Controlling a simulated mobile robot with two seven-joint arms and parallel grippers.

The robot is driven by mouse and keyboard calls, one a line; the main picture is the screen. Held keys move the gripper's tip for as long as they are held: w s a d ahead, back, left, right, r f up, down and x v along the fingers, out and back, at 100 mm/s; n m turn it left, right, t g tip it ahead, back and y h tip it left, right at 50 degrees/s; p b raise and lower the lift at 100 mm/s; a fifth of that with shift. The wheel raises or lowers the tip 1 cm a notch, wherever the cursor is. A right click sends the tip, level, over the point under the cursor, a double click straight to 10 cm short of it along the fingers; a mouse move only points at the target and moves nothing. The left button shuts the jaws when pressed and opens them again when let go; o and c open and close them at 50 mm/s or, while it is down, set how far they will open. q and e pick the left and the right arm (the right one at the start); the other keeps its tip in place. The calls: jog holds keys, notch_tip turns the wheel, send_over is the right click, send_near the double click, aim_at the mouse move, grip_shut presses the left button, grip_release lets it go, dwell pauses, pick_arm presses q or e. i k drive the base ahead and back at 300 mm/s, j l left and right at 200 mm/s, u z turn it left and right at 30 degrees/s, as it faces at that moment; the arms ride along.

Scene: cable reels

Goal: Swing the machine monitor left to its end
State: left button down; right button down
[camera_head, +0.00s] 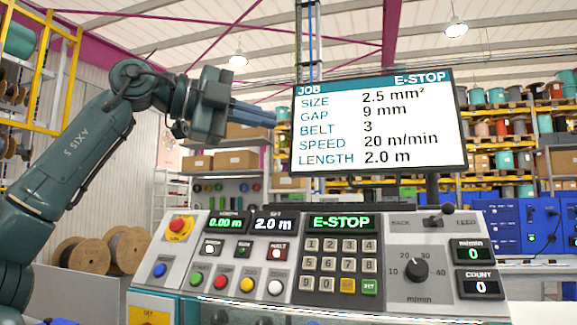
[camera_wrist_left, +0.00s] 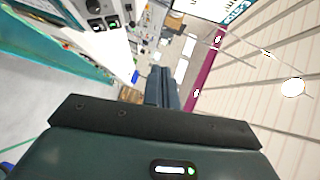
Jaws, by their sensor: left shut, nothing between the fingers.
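The machine monitor (camera_head: 378,125) is a dark-framed flat screen above the control panel in the head view. It reads JOB and E-STOP, with lines for size, gap, belt, speed and length. Its left edge looks nearer to the left gripper. In the left wrist view only part of the screen (camera_wrist_left: 205,8) shows at the top. My left gripper (camera_head: 268,117) comes in from the left with its blue fingers shut and empty, pointing right, near the monitor's left edge. I cannot tell whether they touch. In the left wrist view its fingers (camera_wrist_left: 162,88) show at the middle. My right gripper is not in view.
The grey control panel (camera_head: 210,290) with buttons, keypad and dial stands below the monitor. A vertical post (camera_head: 308,40) rises behind the monitor. Shelves with boxes (camera_head: 236,160) and cable reels (camera_head: 125,250) stand behind. The air left of the monitor holds my left arm.

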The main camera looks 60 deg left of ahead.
aim_at(405, 123)
jog(key=i+j, duration=0.15)
jog(key=j, duration=0.25)
jog(key=i+j, duration=0.15)
jog(key=j, duration=0.25)
jog(key=i+j, duration=0.1)
jog(key=j, duration=0.3)
jog(key=i+j, duration=0.15)
jog(key=j, duration=0.2)
